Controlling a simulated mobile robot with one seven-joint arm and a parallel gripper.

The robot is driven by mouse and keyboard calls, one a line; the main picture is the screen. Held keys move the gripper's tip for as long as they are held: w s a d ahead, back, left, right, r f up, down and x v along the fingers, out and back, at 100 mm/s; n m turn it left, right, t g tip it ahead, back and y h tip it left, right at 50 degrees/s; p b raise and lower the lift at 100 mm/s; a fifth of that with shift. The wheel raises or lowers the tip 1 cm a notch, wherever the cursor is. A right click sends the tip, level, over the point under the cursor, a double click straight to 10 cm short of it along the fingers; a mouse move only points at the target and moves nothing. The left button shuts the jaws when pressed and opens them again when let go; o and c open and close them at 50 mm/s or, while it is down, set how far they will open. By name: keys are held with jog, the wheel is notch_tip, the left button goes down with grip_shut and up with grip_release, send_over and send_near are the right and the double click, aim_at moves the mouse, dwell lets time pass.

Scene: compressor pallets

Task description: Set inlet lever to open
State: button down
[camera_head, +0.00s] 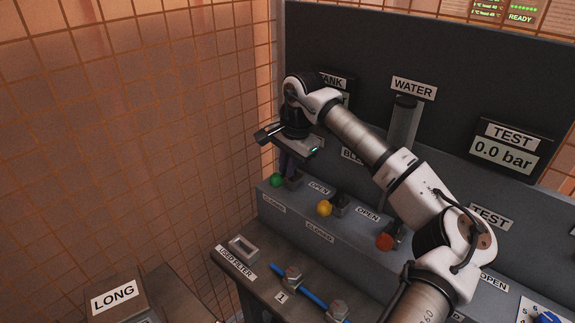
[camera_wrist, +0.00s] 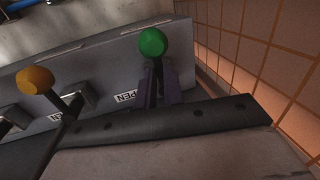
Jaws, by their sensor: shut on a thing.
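A lever with a green ball knob (camera_head: 277,180) stands at the left end of the grey valve ledge; any name plate for it is hidden behind my arm. The knob (camera_wrist: 152,42) is also in the wrist view. My gripper (camera_head: 288,164) is at this lever, its dark fingers (camera_wrist: 158,84) shut around the stem just below the knob. The knob points out toward the front, close to the CLOSED label (camera_head: 273,203). An OPEN label (camera_head: 319,187) sits to its right and further back.
A yellow-knobbed lever (camera_head: 324,208) and a red-knobbed lever (camera_head: 384,242) stand to the right on the same ledge. The orange tiled wall (camera_head: 150,120) is close on the left. A used filter tray (camera_head: 243,248) and blue hose fittings (camera_head: 293,277) lie in front.

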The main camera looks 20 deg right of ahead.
jog(key=shift+d, duration=0.1)
jog(key=shift+s+d+n+b, duration=0.15)
jog(key=shift+n+b, duration=0.4)
jog(key=shift+n, duration=0.55)
jog(key=shift+s+d+n+g+y+b, duration=0.1)
jog(key=shift+d+n+g+y+b, duration=0.1)
jog(key=shift+n, duration=0.65)
jog(key=shift+s+d+n+g+y+b, duration=0.1)
jog(key=shift+d+n+g+y+b, duration=0.1)
jog(key=shift+n, duration=0.65)
jog(key=shift+r, duration=0.1)
jog(key=c, duration=1.5)
grip_release()
notch_tip(320, 180, up, 20)
jog(key=b, duration=0.1)
